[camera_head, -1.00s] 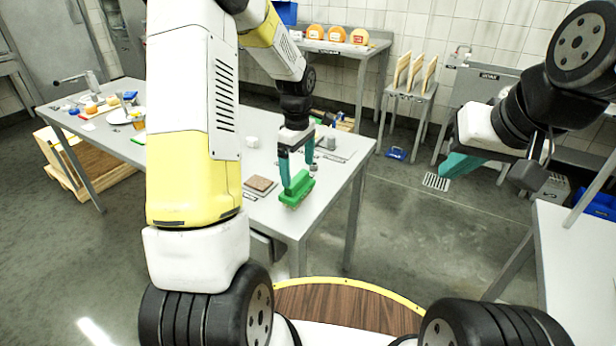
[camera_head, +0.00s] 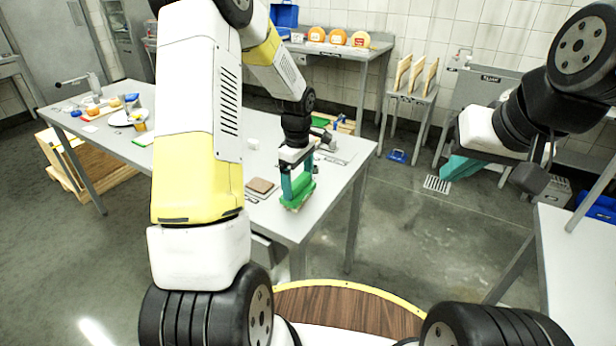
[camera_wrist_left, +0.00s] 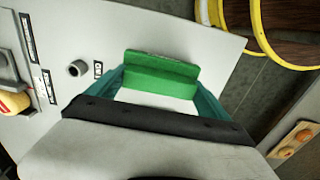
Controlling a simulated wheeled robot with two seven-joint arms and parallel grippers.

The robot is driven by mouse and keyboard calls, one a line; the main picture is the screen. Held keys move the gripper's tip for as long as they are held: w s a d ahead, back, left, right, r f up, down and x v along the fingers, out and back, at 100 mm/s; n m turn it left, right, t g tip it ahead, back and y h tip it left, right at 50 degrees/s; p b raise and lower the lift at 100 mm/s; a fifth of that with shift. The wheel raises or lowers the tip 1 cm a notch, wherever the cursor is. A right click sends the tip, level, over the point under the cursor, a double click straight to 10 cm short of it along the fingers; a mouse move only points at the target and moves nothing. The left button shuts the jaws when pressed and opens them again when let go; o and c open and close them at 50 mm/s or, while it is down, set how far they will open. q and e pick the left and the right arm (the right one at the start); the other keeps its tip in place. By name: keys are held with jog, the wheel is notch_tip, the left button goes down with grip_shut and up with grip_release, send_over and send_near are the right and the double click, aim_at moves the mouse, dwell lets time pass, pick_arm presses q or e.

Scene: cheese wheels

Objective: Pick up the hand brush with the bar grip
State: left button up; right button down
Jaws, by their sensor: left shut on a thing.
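The green hand brush (camera_head: 298,202) is at the near right part of the grey table. My left gripper (camera_head: 298,188) comes down over it from above, with its teal fingers shut on the brush. In the left wrist view the long green body of the brush (camera_wrist_left: 160,74) spans between the two fingertips (camera_wrist_left: 160,88). I cannot tell whether the brush rests on the table or is slightly raised. My right gripper (camera_head: 463,167) hangs in the air at the right, away from the table; its teal fingers overlap, so its opening is unclear.
A brown square pad (camera_head: 262,186) lies left of the brush on the table (camera_head: 330,190). A small white block (camera_head: 253,143) is farther back. A plate (camera_head: 119,118) and other items stand at the table's far left. Another table (camera_head: 575,270) is at the right.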

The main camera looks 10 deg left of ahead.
aim_at(299, 181)
pick_arm(q)
jog(key=shift+r, duration=0.15)
jog(key=shift+r, duration=0.65)
notch_tip(299, 181, up, 2)
jog(key=shift+s+d+r, duration=0.1)
jog(key=shift+d+r, duration=0.05)
jog(key=s+d+r, duration=0.1)
jog(key=s+d, duration=1)
jog(key=shift+s, duration=0.15)
jog(key=shift+r, duration=0.1)
jog(key=o, duration=0.8)
jog(key=c, duration=0.4)
